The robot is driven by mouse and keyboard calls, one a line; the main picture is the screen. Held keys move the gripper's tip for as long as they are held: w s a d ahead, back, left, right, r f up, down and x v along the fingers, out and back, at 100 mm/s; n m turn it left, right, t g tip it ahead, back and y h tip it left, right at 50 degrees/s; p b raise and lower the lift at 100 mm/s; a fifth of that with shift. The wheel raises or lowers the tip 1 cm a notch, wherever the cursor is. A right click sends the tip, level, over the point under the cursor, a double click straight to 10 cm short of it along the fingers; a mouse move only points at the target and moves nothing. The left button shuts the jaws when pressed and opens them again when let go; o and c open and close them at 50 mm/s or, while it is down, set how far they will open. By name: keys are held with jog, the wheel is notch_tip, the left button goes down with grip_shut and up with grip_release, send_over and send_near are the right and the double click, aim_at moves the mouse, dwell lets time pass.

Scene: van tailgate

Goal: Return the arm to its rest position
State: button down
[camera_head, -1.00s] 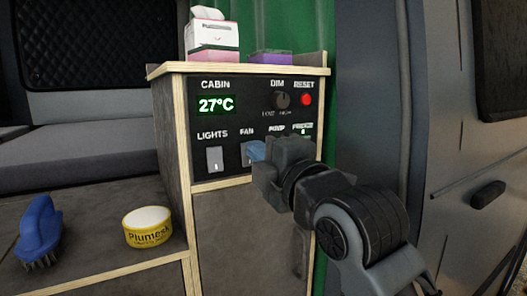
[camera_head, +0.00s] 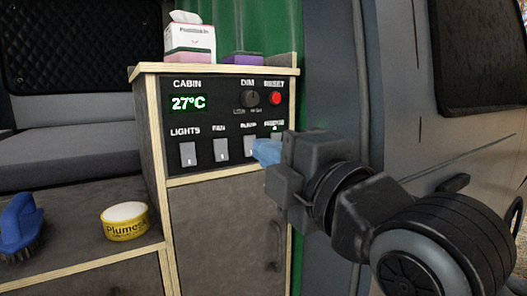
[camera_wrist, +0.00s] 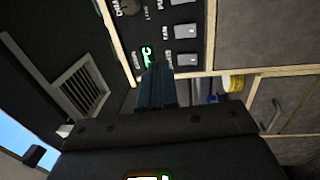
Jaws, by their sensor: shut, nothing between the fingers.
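My gripper (camera_head: 266,151) has blue fingertips and is shut and empty. In the head view it stands in front of the right end of the switch row, partly covering the fridge switch. In the wrist view its blue fingers (camera_wrist: 157,88) are together, pointing toward the control panel. The control panel (camera_head: 220,105) shows a green 27°C display, a DIM knob (camera_head: 250,98), a red RESET button (camera_head: 275,98), and the lights, fan and pump switches below. I cannot tell whether the fingers touch the panel.
A tissue box (camera_head: 190,42) and a purple box (camera_head: 243,59) stand on the cabinet top. A yellow tape roll (camera_head: 125,221) and a blue brush (camera_head: 20,225) lie on the lower ledge at left. The grey van door (camera_head: 430,110) is at right, close to my arm.

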jog(key=shift+s+d+r, duration=0.1)
jog(key=shift+s+d, duration=0.1)
jog(key=shift+s, duration=0.15)
jog(key=s+d+f+m+t+h, duration=0.1)
jog(key=s+d+f+m+h, duration=0.3)
jog(key=s+d+f+m, duration=0.55)
jog(key=s+d+f+m+h, duration=0.25)
jog(key=f+m, duration=0.45)
jog(key=f, duration=0.7)
jog(key=s+d+f+m+h, duration=0.1)
jog(key=s+d+f+m, duration=0.1)
jog(key=s, duration=0.6)
jog(key=s+d+f+m+g+h+p, duration=0.1)
jog(key=s+d+f+m+h, duration=0.1)
jog(key=s, duration=0.7)
jog(key=s+d+f+m+g+h, duration=0.1)
jog(key=s+d+f+m, duration=0.2)
jog(key=s, duration=0.6)
jog(key=shift+s+d+f+m, duration=0.2)
jog(key=shift+d+m, duration=0.45)
jog(key=shift+d, duration=0.55)
jog(key=shift+d, duration=0.15)
